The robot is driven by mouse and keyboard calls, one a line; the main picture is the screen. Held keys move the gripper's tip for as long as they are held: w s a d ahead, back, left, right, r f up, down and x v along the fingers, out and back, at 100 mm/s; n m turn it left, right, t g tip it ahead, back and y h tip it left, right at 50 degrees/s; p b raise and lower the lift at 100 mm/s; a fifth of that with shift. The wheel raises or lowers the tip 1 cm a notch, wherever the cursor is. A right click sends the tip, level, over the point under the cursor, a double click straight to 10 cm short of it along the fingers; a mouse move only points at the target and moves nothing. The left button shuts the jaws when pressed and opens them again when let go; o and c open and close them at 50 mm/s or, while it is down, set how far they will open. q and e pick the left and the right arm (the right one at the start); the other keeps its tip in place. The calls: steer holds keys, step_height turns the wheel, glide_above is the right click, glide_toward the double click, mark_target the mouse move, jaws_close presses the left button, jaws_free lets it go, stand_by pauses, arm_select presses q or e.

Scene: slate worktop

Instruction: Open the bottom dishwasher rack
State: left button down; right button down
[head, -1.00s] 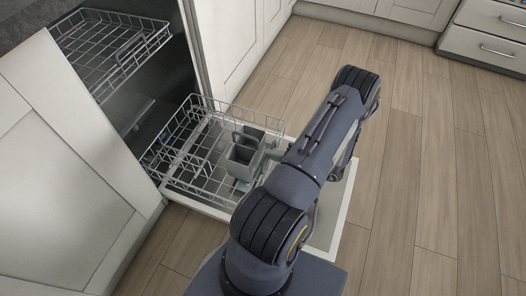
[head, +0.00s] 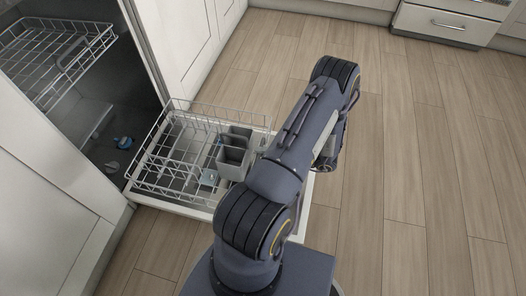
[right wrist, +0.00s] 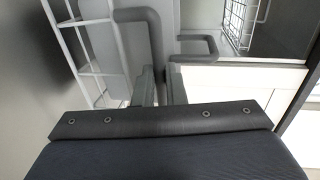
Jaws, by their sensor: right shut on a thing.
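The bottom rack (head: 160,188) is a grey wire basket pulled out of the dishwasher, over the lowered white door (head: 298,225). It holds a grey cutlery basket (head: 232,158) near its outer end. My right arm reaches over the door to that end. In the head view my arm hides most of the gripper. My left gripper is not in view.
The upper rack (head: 62,50) is inside the dishwasher cavity. A small blue part (head: 123,142) shows on the cavity floor. White cabinets (head: 190,40) stand beside the dishwasher. The wooden floor (head: 420,160) to the right is clear.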

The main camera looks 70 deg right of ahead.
steer(key=shift+d, duration=0.15)
steer(key=c, duration=1.5)
jaws_free()
steer(key=shift+s, duration=0.1)
steer(key=p+v, duration=0.2)
steer(key=v, duration=0.5)
steer(key=shift+s, duration=0.25)
steer(key=shift+r, duration=0.1)
